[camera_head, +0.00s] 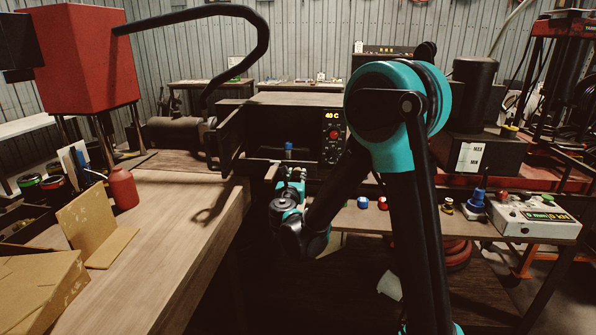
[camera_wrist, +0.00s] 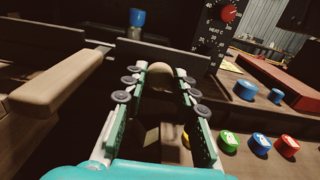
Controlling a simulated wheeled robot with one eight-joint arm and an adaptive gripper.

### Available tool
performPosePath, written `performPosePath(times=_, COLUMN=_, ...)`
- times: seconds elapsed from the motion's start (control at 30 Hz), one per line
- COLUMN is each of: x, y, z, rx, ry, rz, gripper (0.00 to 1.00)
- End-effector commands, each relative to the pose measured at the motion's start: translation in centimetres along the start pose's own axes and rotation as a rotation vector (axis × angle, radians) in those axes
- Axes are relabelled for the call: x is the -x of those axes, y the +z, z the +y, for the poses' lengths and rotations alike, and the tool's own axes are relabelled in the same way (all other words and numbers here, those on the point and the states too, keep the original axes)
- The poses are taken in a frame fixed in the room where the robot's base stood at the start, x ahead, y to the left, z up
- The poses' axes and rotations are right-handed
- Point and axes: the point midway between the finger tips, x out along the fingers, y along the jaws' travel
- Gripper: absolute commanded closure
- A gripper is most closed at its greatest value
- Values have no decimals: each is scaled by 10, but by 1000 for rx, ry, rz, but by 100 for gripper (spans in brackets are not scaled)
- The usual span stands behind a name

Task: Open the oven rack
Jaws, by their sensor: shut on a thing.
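The oven (camera_head: 300,99) is a dark box at the back of the table, with a "40 C" display and a red dial (camera_head: 334,135). Its door (camera_head: 231,132) stands open to the left. A dark rack front (camera_wrist: 105,37) crosses the wrist view, and a blue cylinder (camera_wrist: 137,17) stands behind it. The cylinder also shows in the oven opening in the head view (camera_head: 288,147). My gripper (camera_wrist: 160,82) is shut on a rounded brownish handle (camera_wrist: 161,73) at the rack front. In the head view my gripper (camera_head: 291,178) is before the opening, and the handle is hidden.
A wooden table (camera_head: 180,205) with a red bottle (camera_head: 123,188) and cardboard (camera_head: 95,225) lies left. A shelf on the right carries several coloured buttons (camera_wrist: 260,142) and a white control box (camera_head: 535,218). A black hose (camera_head: 190,14) arches over the oven's left.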

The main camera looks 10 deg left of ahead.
Motion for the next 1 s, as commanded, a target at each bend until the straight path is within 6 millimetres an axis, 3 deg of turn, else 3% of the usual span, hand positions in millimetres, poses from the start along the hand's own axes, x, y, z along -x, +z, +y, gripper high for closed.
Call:
performPosePath(times=0.2, x=42, y=0, z=1, rx=0, ry=3, rz=0, gripper=100)
performPosePath(times=0.4, x=62, y=0, z=0, rx=0, ry=2, rz=0, gripper=100)
performPosePath(times=0.9, x=69, y=0, z=0, rx=0, ry=0, rz=0, gripper=100)
performPosePath(times=0.93, x=69, y=0, z=0, rx=0, ry=0, rz=0, gripper=70)
performPosePath(times=1.0, x=69, y=0, z=0, rx=0, ry=0, rz=0, gripper=61)
